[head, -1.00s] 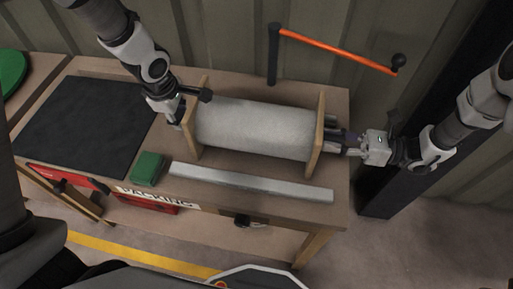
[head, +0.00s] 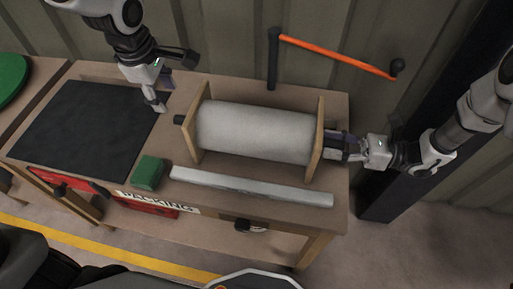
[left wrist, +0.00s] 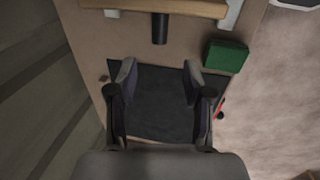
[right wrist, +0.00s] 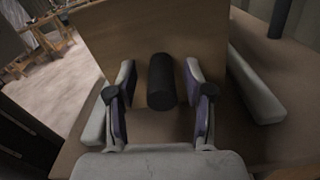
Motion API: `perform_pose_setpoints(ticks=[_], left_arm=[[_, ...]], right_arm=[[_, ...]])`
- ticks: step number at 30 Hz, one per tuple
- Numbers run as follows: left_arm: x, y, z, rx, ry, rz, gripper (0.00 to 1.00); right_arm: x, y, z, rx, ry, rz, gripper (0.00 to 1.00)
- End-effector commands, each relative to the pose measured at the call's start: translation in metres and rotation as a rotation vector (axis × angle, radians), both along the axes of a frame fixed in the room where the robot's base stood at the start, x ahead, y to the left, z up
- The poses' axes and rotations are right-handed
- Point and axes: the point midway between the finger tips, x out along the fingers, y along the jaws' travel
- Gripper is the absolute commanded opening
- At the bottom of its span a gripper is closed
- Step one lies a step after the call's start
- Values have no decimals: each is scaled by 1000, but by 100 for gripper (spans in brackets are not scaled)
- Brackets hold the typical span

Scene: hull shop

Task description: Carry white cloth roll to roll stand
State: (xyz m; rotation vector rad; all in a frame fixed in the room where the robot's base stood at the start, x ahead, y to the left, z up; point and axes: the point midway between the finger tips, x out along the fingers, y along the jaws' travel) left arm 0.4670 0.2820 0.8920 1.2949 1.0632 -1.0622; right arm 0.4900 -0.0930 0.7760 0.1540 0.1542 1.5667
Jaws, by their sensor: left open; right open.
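The white cloth roll (head: 255,132) lies level between the two wooden end boards of the roll stand (head: 316,140) on the bench. A dark core end (head: 180,120) sticks out past the left board; it also shows in the left wrist view (left wrist: 160,28). My left gripper (head: 160,106) is open and empty, left of that end and apart from it, over the black mat. My right gripper (head: 335,146) is open at the right board. In the right wrist view its fingers (right wrist: 160,90) stand on both sides of the other dark core end (right wrist: 161,82).
A green box (head: 148,172) and a long grey bar (head: 250,187) lie along the bench's front. The black mat (head: 85,130) covers the left part. An orange arm on a dark post (head: 335,56) stands behind the roll. A dark column (head: 405,150) rises at right.

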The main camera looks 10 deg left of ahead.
Motion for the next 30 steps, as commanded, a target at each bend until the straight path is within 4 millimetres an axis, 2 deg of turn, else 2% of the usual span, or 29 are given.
perform_pose_setpoints(ticks=[5,12,16,21,30], left_arm=[[0,0,2,0,1,-1,50],[0,0,1,0,0,0,50],[0,0,1,0,0,0,50],[0,0,1,0,0,0,50],[0,0,1,0,0,0,50]], right_arm=[[1,-23,1,3,-1,-7,51],[1,-84,1,2,-3,-6,51],[0,-109,0,1,-3,-4,51],[0,-120,0,0,-1,-1,51],[0,-120,0,0,-1,-1,51]])
